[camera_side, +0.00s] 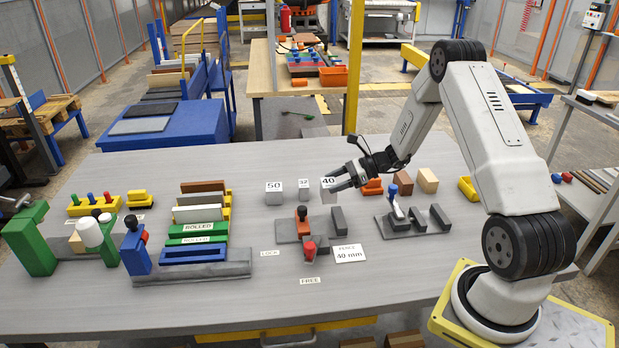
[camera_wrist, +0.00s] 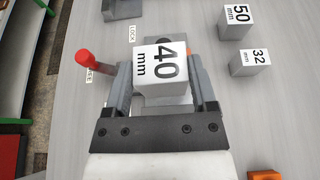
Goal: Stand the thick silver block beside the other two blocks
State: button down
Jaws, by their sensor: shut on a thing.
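A silver-grey block marked 40 mm (camera_side: 329,196) is between the fingers of my gripper (camera_side: 338,180), which is shut on it. In the wrist view the block (camera_wrist: 162,66) is upright to the camera, with its 40 label facing up, between both fingers (camera_wrist: 165,92). A block marked 50 (camera_side: 274,194) and a smaller block marked 32 (camera_side: 304,190) stand on the table to the left of the held block. They also show at the upper right of the wrist view, the 50 block (camera_wrist: 236,22) and the 32 block (camera_wrist: 250,60). I cannot tell whether the held block touches the table.
A grey fixture with a red-knobbed handle (camera_side: 309,250) and a card reading 40 mm (camera_side: 349,254) lie in front of my gripper. A second clamp (camera_side: 400,222) is to the right. A rack of boards (camera_side: 198,230) is at left. Table is clear behind the blocks.

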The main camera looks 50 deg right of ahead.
jog(key=shift+d+r, duration=0.1)
jog(key=shift+d+r+m+t+h, duration=0.4)
jog(key=shift+m+t+h, duration=0.3)
jog(key=shift+m+h, duration=0.15)
jog(key=s+d+r+m+t+h, duration=0.1)
jog(key=s+d+m+t+h, duration=0.1)
jog(key=s+d+m+h, duration=0.2)
jog(key=shift+s+d+r+m+t+h, duration=0.3)
jog(key=shift+d+m+h, duration=0.25)
jog(key=shift+m+h, duration=1.25)
jog(key=shift+w+d+f, duration=1.05)
jog(key=shift+w+f, duration=0.5)
jog(key=shift+w, duration=0.4)
jog(key=shift+w+d+f, duration=1.05)
jog(key=shift+w+f, duration=0.55)
jog(key=shift+w, duration=0.4)
jog(key=shift+w+d+f, duration=1.05)
jog(key=shift+w+f, duration=0.5)
jog(key=shift+w, duration=0.4)
